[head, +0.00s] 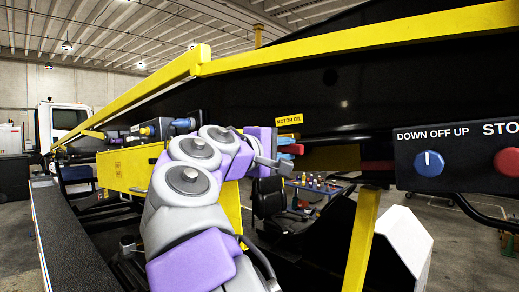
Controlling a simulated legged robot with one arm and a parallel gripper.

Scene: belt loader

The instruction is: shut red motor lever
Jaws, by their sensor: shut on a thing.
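The red motor lever (292,149) shows under the yellow MOTOR OIL label (289,119) in the middle of the head view. A blue lever (286,140) sits just above it. My gripper (280,163) is at the red lever, at the end of my grey and purple arm. It is shut on the red lever; its fingers are small and partly hidden, so the exact grip is hard to see. The lever's base and pivot are hidden behind my gripper and wrist.
A control box (457,160) with a blue knob and red button is at the right. A yellow rail (360,45) runs overhead.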

